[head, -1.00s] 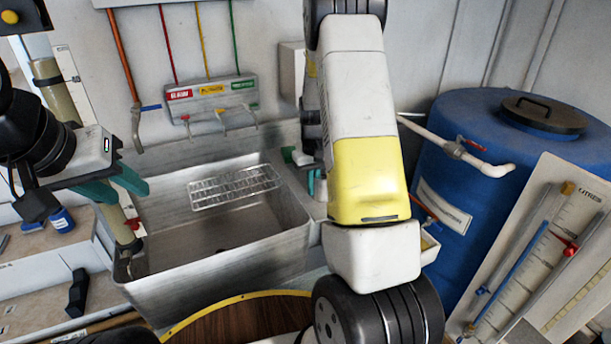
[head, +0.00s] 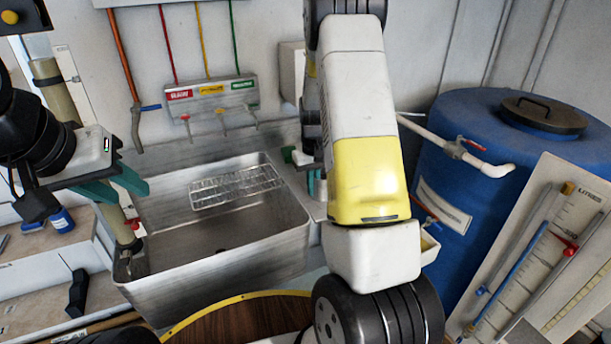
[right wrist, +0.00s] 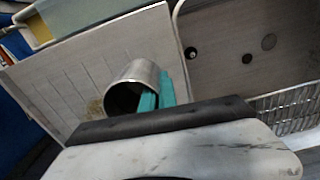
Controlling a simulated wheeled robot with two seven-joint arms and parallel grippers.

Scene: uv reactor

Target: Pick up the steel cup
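The steel cup (right wrist: 135,84) is a shiny metal cylinder on the ribbed drainboard (right wrist: 75,75) in the right wrist view, its round opening facing the camera. My right gripper's teal fingers (right wrist: 159,92) are at the cup's right side, close together, with the cup wall between them. In the head view my right arm hides most of that spot; only a teal bit of the right gripper (head: 311,182) shows, and the cup is hard to make out. My left gripper (head: 131,193) is open and empty at the sink's left edge.
The steel sink (head: 270,235) with a wire rack (head: 236,186) lies left of my right arm. Taps on a wall panel (head: 212,95) are behind it. A blue barrel (head: 480,140) with a white pipe (head: 455,150) and a gauge board (head: 545,250) stand on the right.

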